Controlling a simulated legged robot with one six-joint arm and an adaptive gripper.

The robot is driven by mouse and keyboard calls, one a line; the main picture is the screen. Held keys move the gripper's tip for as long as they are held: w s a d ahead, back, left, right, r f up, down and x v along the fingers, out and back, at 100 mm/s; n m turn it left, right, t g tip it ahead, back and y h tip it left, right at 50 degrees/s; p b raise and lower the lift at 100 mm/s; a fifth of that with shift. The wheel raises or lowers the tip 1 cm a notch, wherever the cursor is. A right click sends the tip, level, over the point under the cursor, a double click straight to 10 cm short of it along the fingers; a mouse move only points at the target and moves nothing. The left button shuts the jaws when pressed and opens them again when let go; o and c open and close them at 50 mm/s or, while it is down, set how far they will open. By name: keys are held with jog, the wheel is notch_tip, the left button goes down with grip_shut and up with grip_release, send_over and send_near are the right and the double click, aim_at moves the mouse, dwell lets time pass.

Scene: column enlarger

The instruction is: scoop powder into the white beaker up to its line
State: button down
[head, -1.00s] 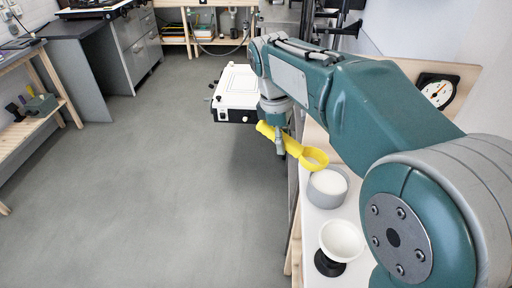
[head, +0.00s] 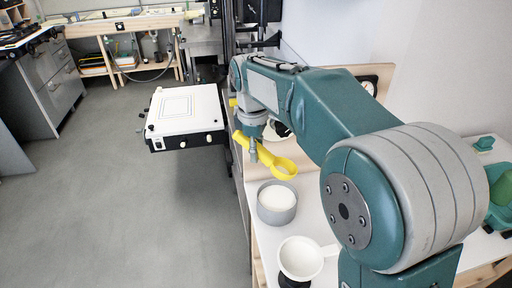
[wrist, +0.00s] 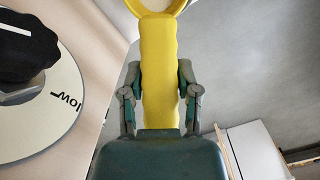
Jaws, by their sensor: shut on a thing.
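My gripper (head: 253,152) is shut on the handle of a yellow scoop (head: 283,168). In the wrist view the yellow handle (wrist: 159,70) stands between the two fingers, with the round scoop end cut off at the top. In the head view the scoop's round end is just behind a grey tub (head: 277,216) of white powder (head: 277,196). Whether the scoop holds powder I cannot tell. A white cup-like vessel (head: 300,258) with a side handle, perhaps the beaker, sits nearer, over something black. No line on it is visible.
The white bench (head: 322,222) runs along the right. A white dial with a black knob (wrist: 30,45) is left in the wrist view. A white-topped box (head: 185,112) is left of my arm. Green objects (head: 503,203) lie at far right. Open floor is left.

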jog(key=y, duration=0.2)
send_over(259, 193)
jog(key=shift+f, duration=2.95)
jog(key=shift+t, duration=0.3)
jog(key=shift+d+f, duration=0.15)
jog(key=shift+f, duration=2.6)
jog(key=shift+f, duration=0.2)
notch_tip(259, 193, up, 6)
jog(key=a+g+h, duration=0.1)
jog(key=h, duration=0.4)
jog(key=shift+w+a+r+g, duration=0.15)
jog(key=shift+w+a+g, duration=0.1)
jog(key=shift+a+g, duration=0.15)
jog(key=shift+d, duration=0.1)
